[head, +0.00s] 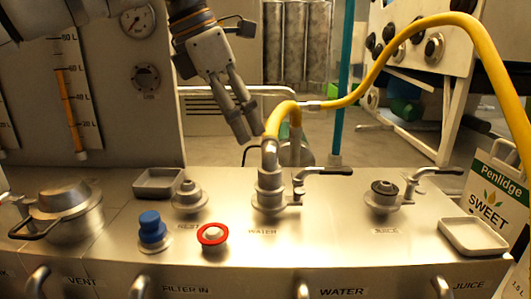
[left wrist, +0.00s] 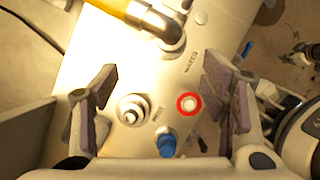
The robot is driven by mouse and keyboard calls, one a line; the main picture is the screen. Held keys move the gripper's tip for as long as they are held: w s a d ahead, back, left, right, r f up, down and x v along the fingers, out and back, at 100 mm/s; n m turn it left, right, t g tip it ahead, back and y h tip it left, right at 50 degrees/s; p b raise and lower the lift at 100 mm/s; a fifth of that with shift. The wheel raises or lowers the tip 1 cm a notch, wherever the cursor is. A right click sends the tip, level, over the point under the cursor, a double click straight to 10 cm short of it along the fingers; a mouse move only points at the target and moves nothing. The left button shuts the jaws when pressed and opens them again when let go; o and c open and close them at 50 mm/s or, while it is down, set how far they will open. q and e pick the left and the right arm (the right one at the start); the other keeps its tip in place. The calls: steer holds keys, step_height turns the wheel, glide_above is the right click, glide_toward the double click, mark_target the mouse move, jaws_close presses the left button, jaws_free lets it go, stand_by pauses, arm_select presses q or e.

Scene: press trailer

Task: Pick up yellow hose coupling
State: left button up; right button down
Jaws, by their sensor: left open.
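The yellow hose (head: 425,27) arches in from the right and bends down at its coupled end (head: 272,124) onto the metal WATER fitting (head: 269,185). In the left wrist view, the yellow end (left wrist: 108,7) with its metal collar (left wrist: 150,16) lies at the top, joined to the metal elbow (left wrist: 172,42). My left gripper (head: 253,138) points down, just left of the hose end in the head view. In the wrist view, its two fingers (left wrist: 160,64) are spread, with nothing held between them. The hose end lies beyond the fingertips.
The steel panel top bears a red-ringed knob (head: 212,235), a blue knob (head: 151,228), a capped REST port (head: 189,195) and a JUICE port (head: 383,196). A lever handle (head: 325,171) sticks out right of the WATER fitting. A gauge panel (head: 110,100) stands at left.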

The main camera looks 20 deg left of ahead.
mark_target(263, 162)
arm_select(q)
steer(key=x, duration=0.3)
steer(key=d+x, duration=0.1)
steer(key=x, duration=0.7)
steer(key=shift+s+d+f, duration=0.1)
steer(key=shift+s+d, duration=0.2)
steer(key=shift+d, duration=0.1)
jaws_close()
